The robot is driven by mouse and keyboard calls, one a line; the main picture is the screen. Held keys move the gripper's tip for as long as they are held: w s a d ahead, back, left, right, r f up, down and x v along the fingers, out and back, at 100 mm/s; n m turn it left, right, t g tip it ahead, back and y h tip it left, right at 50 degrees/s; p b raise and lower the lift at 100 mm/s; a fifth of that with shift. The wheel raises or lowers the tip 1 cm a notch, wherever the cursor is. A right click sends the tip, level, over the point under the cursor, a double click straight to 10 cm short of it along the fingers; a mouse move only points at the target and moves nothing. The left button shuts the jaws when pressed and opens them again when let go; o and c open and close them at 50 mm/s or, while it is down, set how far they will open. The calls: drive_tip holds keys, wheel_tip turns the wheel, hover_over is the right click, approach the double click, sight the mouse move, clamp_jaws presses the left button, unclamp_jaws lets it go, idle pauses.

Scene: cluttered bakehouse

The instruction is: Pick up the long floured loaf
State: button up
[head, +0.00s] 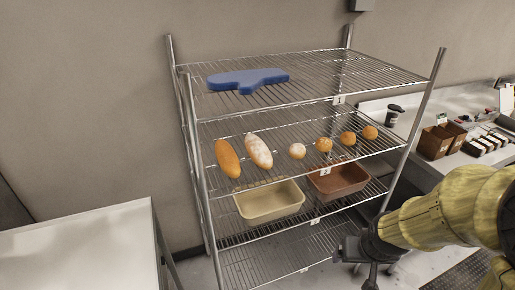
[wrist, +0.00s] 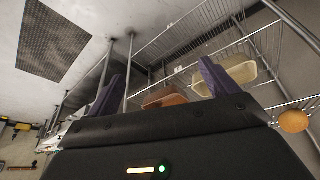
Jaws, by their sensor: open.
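The long floured loaf (head: 259,151) lies on the second shelf from the top of the wire rack in the head view. It is pale and dusted white, beside a plain golden long loaf (head: 228,158) on its left. My gripper (head: 362,262) is at the lower right, in front of the rack and well below and right of the floured loaf. In the wrist view my gripper (wrist: 160,85) is open, its two purple fingers apart with nothing held between them. I cannot make out the floured loaf in the wrist view.
Several small round rolls (head: 297,151) sit right of the loaves on that shelf. A cream bin (head: 270,213) and a brown bin (head: 338,194) stand one shelf below. A blue item (head: 247,79) lies on the top shelf. Rack posts (head: 194,150) flank the shelves. A white table (head: 85,250) stands left.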

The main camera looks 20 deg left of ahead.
drive_tip(key=w+a+r+n+t+y+p, duration=0.2)
drive_tip(key=w+a+n+t+y+p, duration=0.1)
drive_tip(key=w+a, duration=0.7)
drive_tip(key=n+t+y+p, duration=0.2)
drive_tip(key=t+y+p, duration=0.2)
drive_tip(key=y, duration=0.1)
approach(268, 158)
drive_tip(key=v, duration=0.3)
drive_tip(key=shift+d+r, duration=0.1)
drive_tip(key=shift+r, duration=0.2)
drive_tip(key=p+x, duration=0.4)
drive_tip(key=x, duration=0.7)
drive_tip(key=shift+f+p, duration=0.25)
drive_tip(key=shift+p, duration=0.15)
drive_tip(key=shift+w+a+f, duration=0.3)
drive_tip(key=shift+w, duration=0.1)
